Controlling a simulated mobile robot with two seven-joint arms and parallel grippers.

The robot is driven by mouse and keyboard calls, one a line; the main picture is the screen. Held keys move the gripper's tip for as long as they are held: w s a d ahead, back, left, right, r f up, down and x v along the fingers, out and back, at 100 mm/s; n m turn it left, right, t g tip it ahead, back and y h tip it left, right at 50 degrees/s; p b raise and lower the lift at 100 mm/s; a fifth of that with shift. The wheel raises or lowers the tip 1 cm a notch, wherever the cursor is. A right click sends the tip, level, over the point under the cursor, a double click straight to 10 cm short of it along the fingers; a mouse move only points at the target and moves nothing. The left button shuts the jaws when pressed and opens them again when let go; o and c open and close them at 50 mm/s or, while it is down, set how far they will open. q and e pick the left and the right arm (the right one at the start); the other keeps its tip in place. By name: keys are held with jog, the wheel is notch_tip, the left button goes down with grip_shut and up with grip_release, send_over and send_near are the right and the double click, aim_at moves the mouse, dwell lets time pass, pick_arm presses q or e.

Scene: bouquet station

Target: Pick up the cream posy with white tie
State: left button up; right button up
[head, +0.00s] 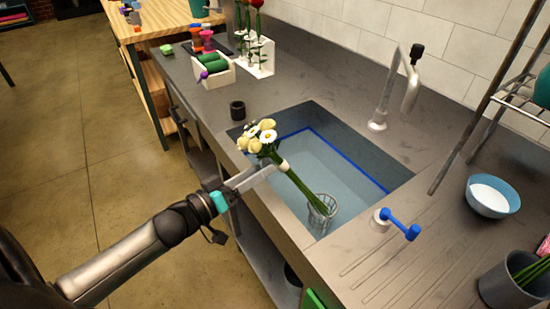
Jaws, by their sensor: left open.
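The cream posy (259,138) has cream and white flowers, green stems and a white tie (284,165) around the stems. It leans to the upper left over the sink (340,165), with its stem ends in a ribbed see-through cup (322,206) inside the sink. My left gripper (260,176) comes in from the left over the front sink edge. It is open, with its fingertips just left of the white tie and below the flowers. I cannot tell whether they touch the stems. My right gripper is not in view.
A dark small cup (237,110) stands left of the sink. A faucet (387,90) rises behind it. A bowl (492,196) and a grey pot (512,287) stand on the right. A white caddy (215,74) is at the back left.

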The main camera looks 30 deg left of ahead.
aim_at(273, 162)
pick_arm(q)
jog(key=shift+r+b+x, duration=0.15)
jog(key=shift+b+x, duration=0.05)
jog(key=shift+x, duration=1.25)
jog(key=shift+r+b+x, duration=0.1)
jog(key=shift+b+x, duration=0.05)
jog(key=shift+x, duration=1.3)
jog(key=shift+s+d, duration=0.1)
jog(key=shift+c, duration=0.4)
grip_shut()
